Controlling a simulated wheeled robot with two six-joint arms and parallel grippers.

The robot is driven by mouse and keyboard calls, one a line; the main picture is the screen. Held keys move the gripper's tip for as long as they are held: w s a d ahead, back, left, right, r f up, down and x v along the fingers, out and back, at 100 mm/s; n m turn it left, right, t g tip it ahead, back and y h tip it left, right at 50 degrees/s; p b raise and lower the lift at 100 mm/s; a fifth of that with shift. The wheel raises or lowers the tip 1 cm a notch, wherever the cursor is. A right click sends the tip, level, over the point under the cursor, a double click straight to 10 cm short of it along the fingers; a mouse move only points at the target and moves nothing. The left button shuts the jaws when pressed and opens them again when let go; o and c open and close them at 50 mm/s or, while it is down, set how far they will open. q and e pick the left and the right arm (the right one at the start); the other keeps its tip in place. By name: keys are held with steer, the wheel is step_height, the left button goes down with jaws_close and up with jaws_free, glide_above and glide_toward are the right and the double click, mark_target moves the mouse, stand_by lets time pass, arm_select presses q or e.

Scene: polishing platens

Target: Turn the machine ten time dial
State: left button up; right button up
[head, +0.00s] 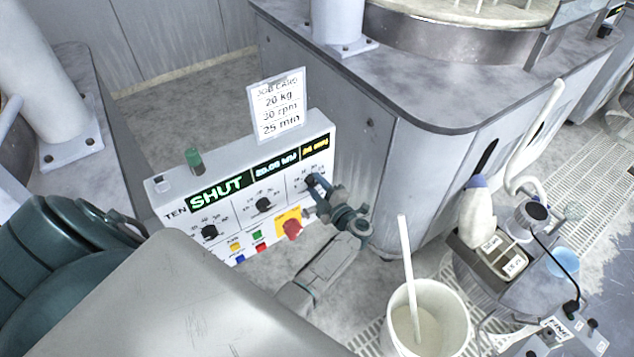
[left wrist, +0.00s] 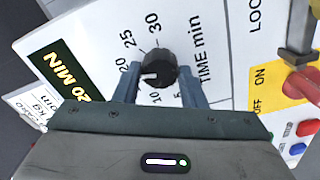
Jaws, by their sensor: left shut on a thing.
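The time dial (left wrist: 158,68) is a black knob with a white pointer mark on the panel marked TIME min. In the left wrist view its mark points left, roughly toward the 20. The yellow readout (left wrist: 65,80) beside it reads 20 MIN. My left gripper (left wrist: 158,85) is shut on the dial, one finger on each side. In the head view, the left gripper (head: 320,188) reaches the rightmost dial of the white TEN panel (head: 160,197), partly covering it. A job card (head: 277,104) on the panel's top reads 20 kg, 30 rpm, 25 min. My right gripper is out of view.
Two other dials (head: 264,205) sit left of the gripped one. A red knob (head: 292,229) on a yellow plate marked OFF and ON is close below my gripper. A white bucket (head: 440,310) with a stick stands at the lower right. A grey machine cabinet rises behind.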

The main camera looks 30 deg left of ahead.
arm_select(q)
steer(key=m+p, duration=0.3)
steer(key=m, duration=0.2)
steer(key=shift+r+m, duration=0.15)
steer(key=shift+m, duration=0.15)
steer(key=shift+m+p, duration=0.85)
steer(key=shift+m, duration=0.95)
steer(key=shift+f, duration=0.2)
steer(key=o, duration=1)
steer(key=shift+d, duration=0.15)
steer(key=v, duration=1)
steer(key=shift+s+d+p, duration=0.15)
steer(key=shift+d+p, duration=0.1)
steer(key=shift+p, duration=0.15)
